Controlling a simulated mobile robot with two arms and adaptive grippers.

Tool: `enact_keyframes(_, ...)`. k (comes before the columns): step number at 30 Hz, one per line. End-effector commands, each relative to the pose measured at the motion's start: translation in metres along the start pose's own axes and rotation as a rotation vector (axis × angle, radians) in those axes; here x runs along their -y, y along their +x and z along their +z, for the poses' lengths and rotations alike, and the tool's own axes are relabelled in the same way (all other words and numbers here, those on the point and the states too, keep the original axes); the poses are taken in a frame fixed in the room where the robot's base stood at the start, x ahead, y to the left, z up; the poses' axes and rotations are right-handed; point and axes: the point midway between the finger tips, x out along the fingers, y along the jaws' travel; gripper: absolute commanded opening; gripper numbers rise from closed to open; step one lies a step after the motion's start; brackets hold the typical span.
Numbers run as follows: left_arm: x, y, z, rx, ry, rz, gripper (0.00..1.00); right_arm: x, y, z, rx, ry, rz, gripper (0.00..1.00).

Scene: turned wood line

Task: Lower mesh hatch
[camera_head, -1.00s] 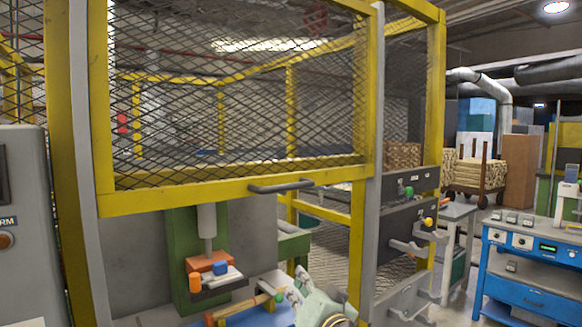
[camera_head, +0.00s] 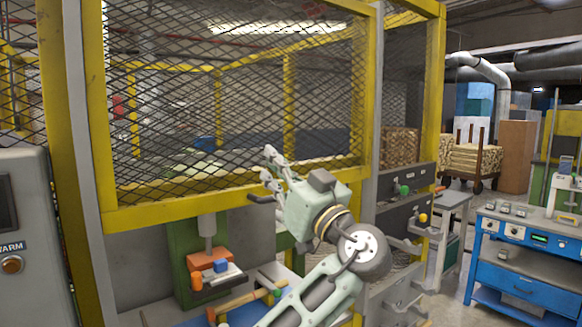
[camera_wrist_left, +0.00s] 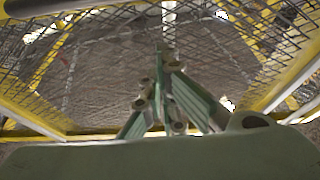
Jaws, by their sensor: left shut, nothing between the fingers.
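The mesh hatch (camera_head: 150,212) is a yellow frame filled with dark diamond mesh. It hangs above the opening of the machine cell, with its lower bar above the work area. A dark grey handle (camera_head: 258,207) sits on that bar, partly hidden behind my left gripper. My left gripper (camera_head: 268,166) is shut and empty, in front of the hatch's lower right part, with its fingertips a little above the handle. In the left wrist view the closed fingers (camera_wrist_left: 166,95) point towards mesh; contact cannot be told. My right gripper is not in view.
A grey panel (camera_head: 405,185) with green and yellow knobs is right of the hatch. A grey cabinet (camera_head: 30,220) stands left, a blue bench (camera_head: 520,270) far right.

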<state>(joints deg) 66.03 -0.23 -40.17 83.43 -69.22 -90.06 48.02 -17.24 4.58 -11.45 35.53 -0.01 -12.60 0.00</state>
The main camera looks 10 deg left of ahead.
Motion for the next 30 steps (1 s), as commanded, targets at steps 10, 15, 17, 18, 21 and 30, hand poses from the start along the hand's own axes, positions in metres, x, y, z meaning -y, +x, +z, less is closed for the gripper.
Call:
enact_keyframes(10,0.0,-0.003,0.033,0.0,0.003,0.001,0.0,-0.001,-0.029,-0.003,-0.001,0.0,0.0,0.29)
enact_keyframes(15,0.0,-0.005,0.039,0.0,0.001,0.001,0.0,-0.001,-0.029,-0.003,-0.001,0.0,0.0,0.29)
enact_keyframes(17,0.0,-0.005,0.039,0.0,0.001,0.001,0.0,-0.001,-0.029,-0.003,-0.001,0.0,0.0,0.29)
enact_keyframes(18,0.0,-0.005,0.039,0.0,0.001,0.001,0.0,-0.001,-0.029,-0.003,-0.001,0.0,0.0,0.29)
enact_keyframes(21,0.0,-0.005,0.039,0.0,0.001,0.001,0.0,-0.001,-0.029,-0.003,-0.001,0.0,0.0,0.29)
enact_keyframes(30,0.001,-0.016,0.063,0.002,0.0,0.001,0.0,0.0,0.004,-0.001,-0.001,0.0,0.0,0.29)
